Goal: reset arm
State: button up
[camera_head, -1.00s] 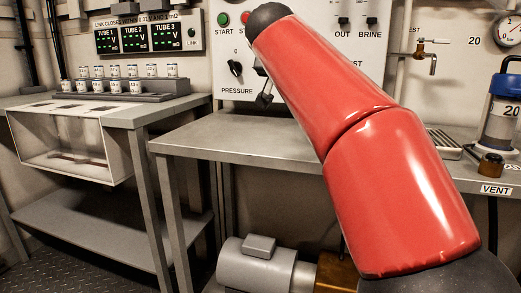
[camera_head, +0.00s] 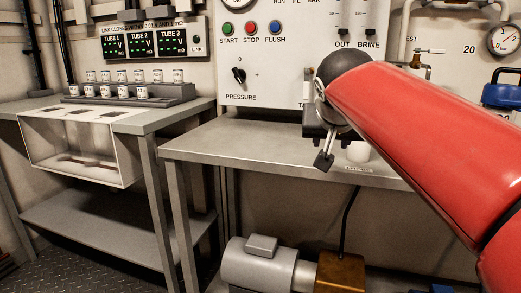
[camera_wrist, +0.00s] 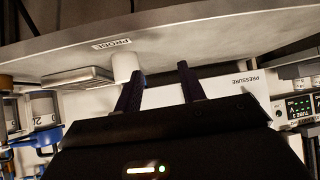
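My red arm (camera_head: 420,120) reaches in from the right in the head view, its dark wrist near the front of the control panel. My gripper (camera_head: 323,160) hangs above the grey workbench (camera_head: 235,145). In the wrist view, the two dark fingers of my gripper (camera_wrist: 158,72) are spread apart with nothing between them. A white cylinder (camera_wrist: 125,66) stands by the "PROBE" label, beyond the left finger in that view. The same white cylinder (camera_head: 358,151) shows on the bench just right of the gripper in the head view.
A control panel (camera_head: 290,70) with buttons and a pressure knob stands behind the bench. At left, several vials sit in a grey rack (camera_head: 130,98) on another table. A blue-topped canister (camera_head: 504,92) stands at far right. The bench's left part is clear.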

jog(key=s+d+f+n+g+y+p, duration=0.1)
jog(key=s+f+g+p, duration=0.3)
jog(key=s+f, duration=1.6)
jog(key=s+n+y+p, duration=0.1)
jog(key=s, duration=0.2)
jog(key=shift+s+d+f, duration=0.15)
jog(key=shift+s+d, duration=0.05)
jog(key=shift+s, duration=0.1)
